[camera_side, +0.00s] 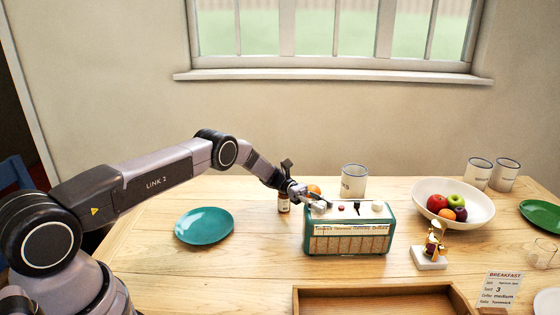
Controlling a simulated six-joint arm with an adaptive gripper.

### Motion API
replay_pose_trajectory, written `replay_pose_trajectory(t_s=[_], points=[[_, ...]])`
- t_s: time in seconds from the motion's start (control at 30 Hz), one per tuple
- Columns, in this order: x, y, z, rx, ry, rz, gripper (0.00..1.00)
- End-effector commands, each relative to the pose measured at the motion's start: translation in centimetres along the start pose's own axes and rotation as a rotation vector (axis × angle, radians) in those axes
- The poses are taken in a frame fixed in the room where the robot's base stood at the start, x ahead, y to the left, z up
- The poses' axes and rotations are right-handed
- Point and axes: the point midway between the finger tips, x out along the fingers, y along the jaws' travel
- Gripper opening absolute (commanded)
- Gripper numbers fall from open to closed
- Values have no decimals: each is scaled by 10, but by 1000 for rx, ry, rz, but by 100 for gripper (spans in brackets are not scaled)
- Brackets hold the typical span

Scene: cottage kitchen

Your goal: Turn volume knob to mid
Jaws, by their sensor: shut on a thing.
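A green radio (312,240) with a light dial strip and a woven front stands upright on the table. On its top are a pale knob (319,208) at the left end, a small red button (341,207), a small dark switch (357,206) and a white knob (377,206) at the right end. My gripper (314,204) reaches in from the left and is shut on the left knob, partly covering it. Any knob markings and the pointer position are too small to read.
A white mug (353,178) is behind the radio. A wooden tray (298,301) lies in front, a small figurine (432,258) at right. A teal plate (204,226) lies left.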

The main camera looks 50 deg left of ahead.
Motion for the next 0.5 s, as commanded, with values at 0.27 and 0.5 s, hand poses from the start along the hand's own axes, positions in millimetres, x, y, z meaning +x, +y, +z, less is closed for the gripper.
replay_pose_trajectory(t_s=[0.27, 0.5], points=[[0, 0, 0, 2, 3, -88, 0], [1, 0, 0, 1, 4, -126, 0]])
